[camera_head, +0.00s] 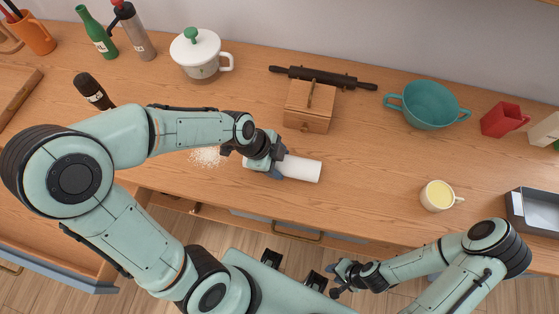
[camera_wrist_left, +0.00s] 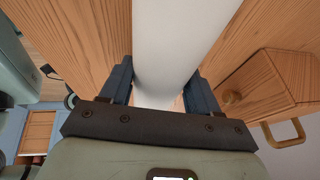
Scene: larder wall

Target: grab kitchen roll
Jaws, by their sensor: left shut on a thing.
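The white kitchen roll (camera_head: 302,169) lies on its side on the wooden counter near its front edge. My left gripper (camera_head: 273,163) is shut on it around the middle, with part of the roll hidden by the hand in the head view. In the left wrist view the roll (camera_wrist_left: 180,45) runs between the two dark fingers of my left gripper (camera_wrist_left: 160,85), one finger on each side. My right gripper (camera_head: 339,282) hangs low in front of the counter, apart from the roll. Its fingers are too small to judge.
A wooden box (camera_head: 308,108) stands close behind the roll, with a dark rolling pin (camera_head: 345,80) behind it. Spilled white grains (camera_head: 207,157) lie left of the roll. The counter between roll and cup is clear.

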